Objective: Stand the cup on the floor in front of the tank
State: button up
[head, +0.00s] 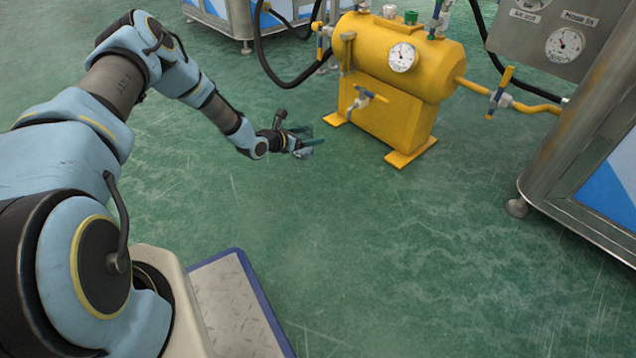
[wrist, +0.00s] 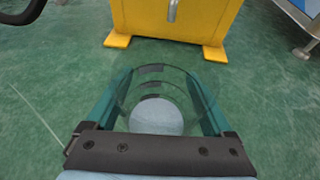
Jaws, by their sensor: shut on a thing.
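The cup (wrist: 158,98) is clear, with dark marks on its wall and a pale round disc showing inside it, in the wrist view. My gripper (wrist: 158,78) is shut on it, with one green finger on each side. The yellow tank (head: 395,58) stands on its base at the upper middle right in the head view. In the wrist view, the tank's lower front (wrist: 180,22) is beyond the cup. My gripper (head: 310,136) is low, left of and in front of the tank's feet. The cup is hard to make out there, and whether it touches the floor is unclear.
The green floor (head: 400,250) in front of the tank is clear. A valve tap (head: 364,99) sticks out from the tank's front. A steel cabinet (head: 560,195) stands at right, and a black hose (head: 263,55) hangs behind my arm's end.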

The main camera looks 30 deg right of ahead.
aim_at(309, 148)
notch_tip(309, 148, down, 5)
jog(key=b, duration=0.2)
jog(key=shift+s+b, duration=0.1)
jog(key=shift+b, duration=0.25)
jog(key=shift+f+b, duration=1.4)
jog(key=shift+f, duration=1)
jog(key=shift+f, duration=0.15)
jog(key=o, duration=1.3)
jog(key=shift+o, duration=0.2)
